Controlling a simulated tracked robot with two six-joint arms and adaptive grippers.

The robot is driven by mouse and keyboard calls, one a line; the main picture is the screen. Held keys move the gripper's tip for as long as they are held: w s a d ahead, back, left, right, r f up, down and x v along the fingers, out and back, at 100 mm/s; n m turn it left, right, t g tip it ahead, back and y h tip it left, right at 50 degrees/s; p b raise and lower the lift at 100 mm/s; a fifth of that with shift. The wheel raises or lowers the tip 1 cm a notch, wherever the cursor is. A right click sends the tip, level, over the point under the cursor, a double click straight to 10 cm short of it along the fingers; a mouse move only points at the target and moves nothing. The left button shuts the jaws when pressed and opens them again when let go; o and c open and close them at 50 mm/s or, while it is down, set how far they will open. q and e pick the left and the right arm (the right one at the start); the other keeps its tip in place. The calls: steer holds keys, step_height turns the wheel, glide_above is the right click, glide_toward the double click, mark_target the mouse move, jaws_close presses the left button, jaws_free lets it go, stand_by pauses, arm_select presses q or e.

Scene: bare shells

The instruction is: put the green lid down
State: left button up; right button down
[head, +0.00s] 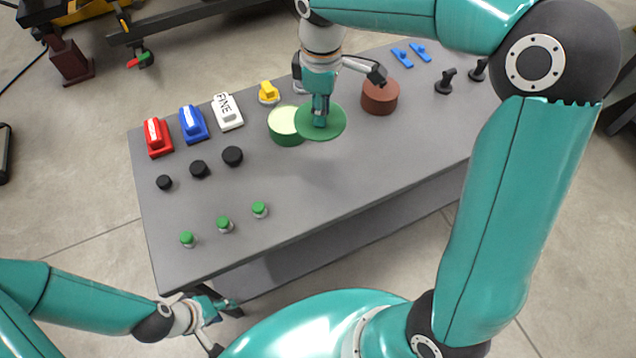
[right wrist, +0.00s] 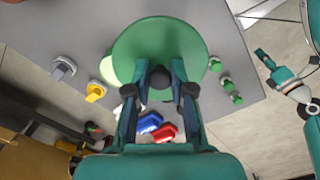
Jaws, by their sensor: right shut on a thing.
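The green lid (head: 335,127) is a flat round disc with a dark knob, seen in the right wrist view (right wrist: 140,42). My right gripper (head: 320,120) is shut on the knob; its fingers close around it in the wrist view (right wrist: 160,80). The lid overlaps the right side of a round green pot (head: 285,136) with a pale top in the head view. Whether the lid touches the pot or table cannot be told. My left gripper (head: 222,325) is open and empty beyond the table's front edge.
On the grey table (head: 330,185), a brown round pot (head: 380,97) stands right of the lid. A yellow-topped knob (head: 268,92) is behind the green pot. Red (head: 157,137), blue (head: 193,124) and white (head: 227,111) blocks stand left. The front right is clear.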

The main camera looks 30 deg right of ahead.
mark_target(323, 174)
steer(key=shift+s+d+r+n+b, duration=0.15)
steer(key=shift+s+n+b, duration=0.2)
steer(key=shift+n, duration=0.35)
steer(key=shift+f, duration=0.35)
step_height(323, 174, down, 19)
steer(key=b, duration=0.2)
steer(key=shift+b, duration=0.3)
steer(key=c, duration=1)
jaws_free()
